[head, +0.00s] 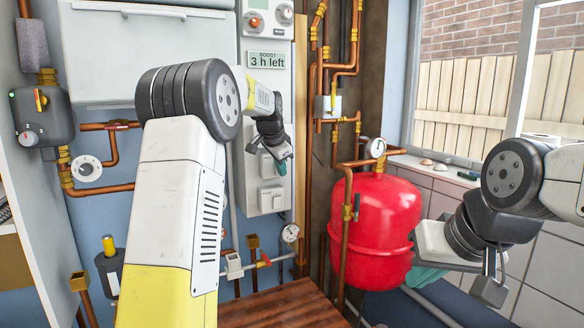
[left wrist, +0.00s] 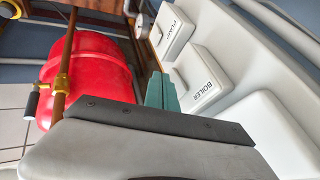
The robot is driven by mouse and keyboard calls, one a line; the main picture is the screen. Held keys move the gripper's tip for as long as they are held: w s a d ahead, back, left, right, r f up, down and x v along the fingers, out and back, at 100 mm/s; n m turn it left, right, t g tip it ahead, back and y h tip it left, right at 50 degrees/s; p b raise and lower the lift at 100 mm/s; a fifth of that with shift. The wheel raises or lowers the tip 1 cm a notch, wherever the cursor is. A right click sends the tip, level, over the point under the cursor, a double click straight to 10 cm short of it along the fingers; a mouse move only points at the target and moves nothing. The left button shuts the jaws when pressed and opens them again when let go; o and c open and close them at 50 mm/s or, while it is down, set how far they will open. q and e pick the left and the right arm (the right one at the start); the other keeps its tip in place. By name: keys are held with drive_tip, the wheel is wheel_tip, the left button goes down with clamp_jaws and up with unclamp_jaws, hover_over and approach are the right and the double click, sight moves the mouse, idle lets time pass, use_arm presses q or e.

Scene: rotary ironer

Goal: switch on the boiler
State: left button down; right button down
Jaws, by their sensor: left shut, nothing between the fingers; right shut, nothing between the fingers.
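The boiler switch (left wrist: 203,80) is a white rocker marked BOILER on a pale panel in the left wrist view. The teal fingertips of my left gripper (left wrist: 163,92) are together just left of it; whether they touch it I cannot tell. In the head view my left gripper (head: 280,154) is shut in front of the grey-white switch panel (head: 266,100), partly covering its upper switches. A lower white switch (head: 272,198) shows below it. I cannot read the rocker's on or off position. My right gripper (head: 428,278) is at the right, its teal fingers partly hidden, away from the panel.
A red tank (head: 374,230) with copper pipes and a gauge stands right of the panel. A white cabinet (head: 150,50) hangs at the upper left. Another switch (left wrist: 172,32) sits beyond the boiler one.

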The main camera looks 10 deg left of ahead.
use_arm(q)
drive_tip(key=shift+w+a, duration=0.15)
drive_tip(key=shift+w, duration=0.05)
drive_tip(key=shift+w+a+f, duration=0.1)
drive_tip(key=shift+w+f, duration=0.05)
drive_tip(key=shift+w, duration=0.05)
drive_tip(key=shift+r, duration=0.2)
idle(0.3)
drive_tip(key=shift+r, duration=0.7)
